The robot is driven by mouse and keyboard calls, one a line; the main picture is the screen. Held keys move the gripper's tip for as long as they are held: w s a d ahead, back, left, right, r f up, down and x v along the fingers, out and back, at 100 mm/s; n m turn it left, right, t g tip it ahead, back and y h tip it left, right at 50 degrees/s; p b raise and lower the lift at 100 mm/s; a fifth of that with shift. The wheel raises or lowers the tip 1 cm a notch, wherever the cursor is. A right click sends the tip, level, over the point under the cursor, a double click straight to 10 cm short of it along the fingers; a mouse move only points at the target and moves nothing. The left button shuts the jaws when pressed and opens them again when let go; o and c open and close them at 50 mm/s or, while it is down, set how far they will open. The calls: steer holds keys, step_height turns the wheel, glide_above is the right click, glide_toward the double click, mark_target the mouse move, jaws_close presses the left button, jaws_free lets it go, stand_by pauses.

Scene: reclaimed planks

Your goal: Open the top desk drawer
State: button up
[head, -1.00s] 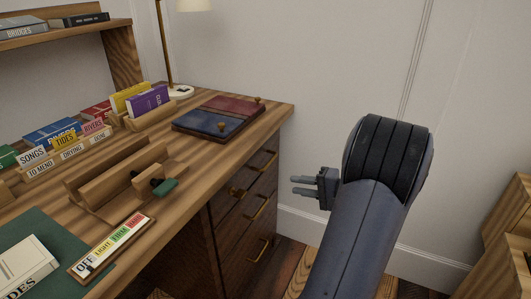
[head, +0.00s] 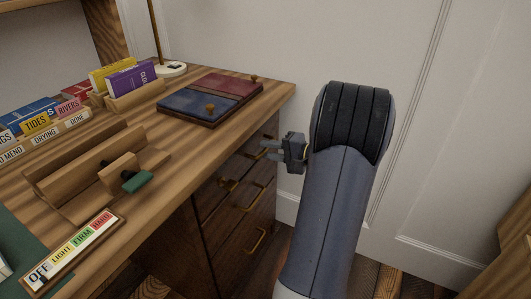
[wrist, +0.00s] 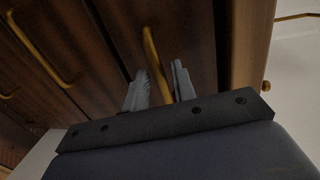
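The desk (head: 150,185) has a column of dark wooden drawers at its right end. The top drawer (wrist: 190,40) is the one nearest the desk top edge and looks shut. Its brass bar handle (wrist: 150,50) also shows partly in the head view (head: 228,184). My gripper (head: 266,149) is in front of the drawers, by the far end of the top handle. In the wrist view my gripper (wrist: 160,68) is open, with one finger on each side of the handle. Gaps show on both sides, and I cannot tell how deep the handle sits between the fingers.
The lower drawers have brass handles (head: 250,200) (head: 257,242). On the desk are a blue-and-red board (head: 205,103), card racks and a wooden slotted holder (head: 85,165). A white wall (head: 400,60) stands close behind. Wooden furniture (head: 500,255) is at the lower right.

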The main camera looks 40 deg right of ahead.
steer(key=shift+x, duration=0.8)
steer(key=shift+c, duration=0.3)
jaws_close()
